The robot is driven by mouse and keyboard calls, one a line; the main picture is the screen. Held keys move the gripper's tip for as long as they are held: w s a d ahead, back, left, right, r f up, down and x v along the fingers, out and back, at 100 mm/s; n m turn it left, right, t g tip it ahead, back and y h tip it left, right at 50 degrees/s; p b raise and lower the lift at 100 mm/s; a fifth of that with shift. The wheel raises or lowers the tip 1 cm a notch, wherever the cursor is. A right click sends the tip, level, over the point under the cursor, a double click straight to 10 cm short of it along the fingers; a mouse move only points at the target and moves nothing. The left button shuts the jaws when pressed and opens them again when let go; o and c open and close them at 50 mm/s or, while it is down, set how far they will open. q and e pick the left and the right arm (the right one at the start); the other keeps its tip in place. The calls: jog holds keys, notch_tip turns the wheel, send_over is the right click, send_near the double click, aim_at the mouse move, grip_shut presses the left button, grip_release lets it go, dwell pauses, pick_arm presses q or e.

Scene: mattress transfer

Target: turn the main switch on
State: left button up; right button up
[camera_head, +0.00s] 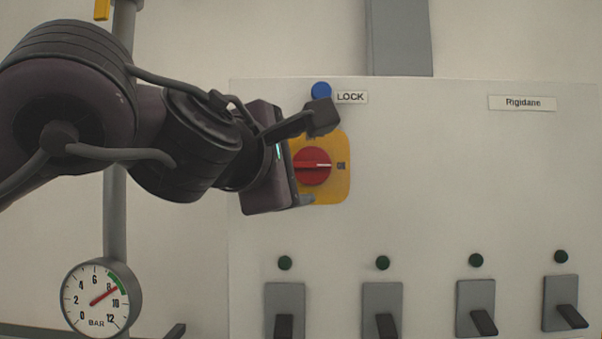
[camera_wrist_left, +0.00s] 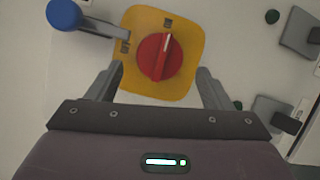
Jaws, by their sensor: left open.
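The main switch is a red rotary knob (camera_head: 313,167) on a yellow plate (camera_head: 335,190), on the pale panel. Its white mark points right, at the ON label (camera_head: 341,166). In the left wrist view the red knob (camera_wrist_left: 158,60) has its white mark pointing up at a small label (camera_wrist_left: 167,22). My left gripper (camera_head: 314,158) is open in front of the plate, one finger above the knob and one below. In the wrist view its fingers (camera_wrist_left: 160,86) stand either side of the knob's near part, with visible gaps. My right gripper is not in view.
A blue knob (camera_head: 321,91) sits beside the LOCK label (camera_head: 351,97), just above the plate; the wrist view shows a grey lever (camera_wrist_left: 108,30) on it. Several grey switches (camera_head: 382,300) with green buttons line the panel's bottom. A pressure gauge (camera_head: 101,297) is at lower left.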

pick_arm(q)
jog(key=b+v, duration=0.1)
jog(key=v, duration=0.4)
jog(key=shift+s+a, duration=0.1)
jog(key=shift+s, duration=0.05)
dwell(0.3)
